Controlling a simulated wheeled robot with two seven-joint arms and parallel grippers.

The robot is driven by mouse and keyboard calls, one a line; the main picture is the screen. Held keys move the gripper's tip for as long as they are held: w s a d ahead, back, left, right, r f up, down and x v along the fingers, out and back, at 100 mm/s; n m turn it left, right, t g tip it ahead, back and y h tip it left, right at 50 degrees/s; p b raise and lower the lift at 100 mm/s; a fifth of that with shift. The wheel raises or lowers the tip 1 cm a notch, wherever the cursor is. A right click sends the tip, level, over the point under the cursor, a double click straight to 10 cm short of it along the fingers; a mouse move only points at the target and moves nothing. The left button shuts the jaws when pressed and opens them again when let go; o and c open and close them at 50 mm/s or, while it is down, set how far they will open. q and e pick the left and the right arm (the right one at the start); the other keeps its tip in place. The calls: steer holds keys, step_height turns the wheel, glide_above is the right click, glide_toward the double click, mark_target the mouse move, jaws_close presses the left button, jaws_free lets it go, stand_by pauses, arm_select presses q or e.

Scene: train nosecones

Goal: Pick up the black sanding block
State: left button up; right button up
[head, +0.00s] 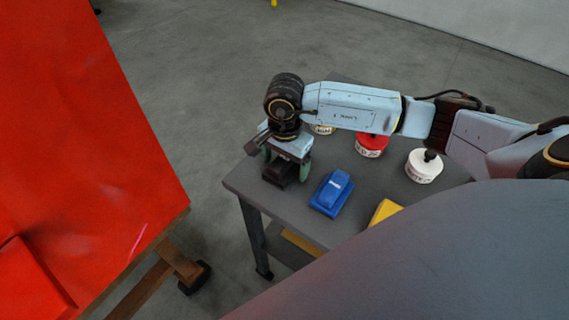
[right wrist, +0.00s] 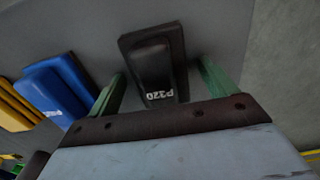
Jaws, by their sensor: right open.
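The black sanding block (right wrist: 153,65), marked P320, lies on the grey table in the right wrist view. In the head view the black block (head: 279,172) shows at the table's left end, partly hidden under my right gripper. My right gripper (head: 287,168) is open above it, pointing down. In the right wrist view its two green fingers (right wrist: 160,88) stand on either side of the block's near end, with a gap to each side. I cannot tell whether the fingertips reach the block's height. My left gripper is not in view.
A blue sanding block (head: 331,193) and a yellow one (head: 385,211) lie to the right on the table (head: 312,225). A red-topped container (head: 371,146) and a white one (head: 424,166) stand behind. A large red panel (head: 90,130) is at left, across a floor gap.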

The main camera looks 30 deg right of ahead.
steer(key=c, duration=1.2)
steer(key=shift+o, duration=0.2)
steer(key=shift+r, duration=0.1)
step_height(320, 180, up, 10)
steer(key=shift+f, duration=0.1)
